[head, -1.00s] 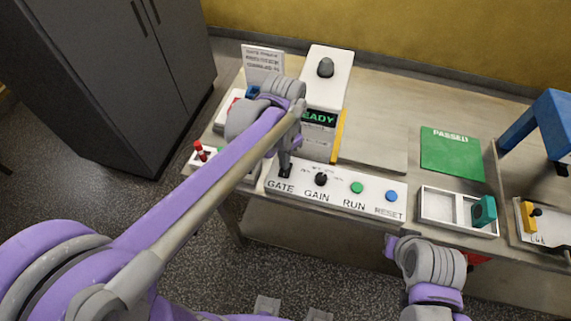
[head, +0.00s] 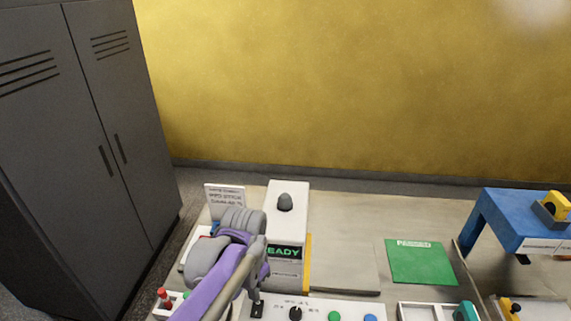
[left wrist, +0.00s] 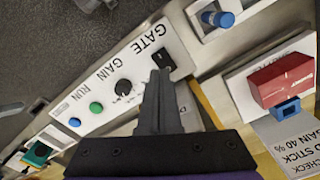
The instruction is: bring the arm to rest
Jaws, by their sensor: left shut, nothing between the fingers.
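My left arm reaches in from the bottom of the head view, with its wrist over the left end of the white control panel (head: 315,304). My left gripper (head: 257,296) is shut and empty. In the left wrist view its closed fingertips (left wrist: 158,78) are right by the black GATE switch (left wrist: 163,57); I cannot tell whether they touch. The panel also has a black GAIN knob (left wrist: 123,87), a green RUN button (left wrist: 96,107) and a blue button (left wrist: 74,122). A display reading "EADY" (head: 284,252) is partly hidden by my wrist. My right gripper is out of view.
A green mat (head: 420,262) lies on the bench, with a blue stand (head: 500,222) to its right. A white tray (head: 425,313) holds a teal block (head: 466,311). A red-topped part (head: 164,296) is at left. A dark cabinet (head: 80,140) stands left of the bench.

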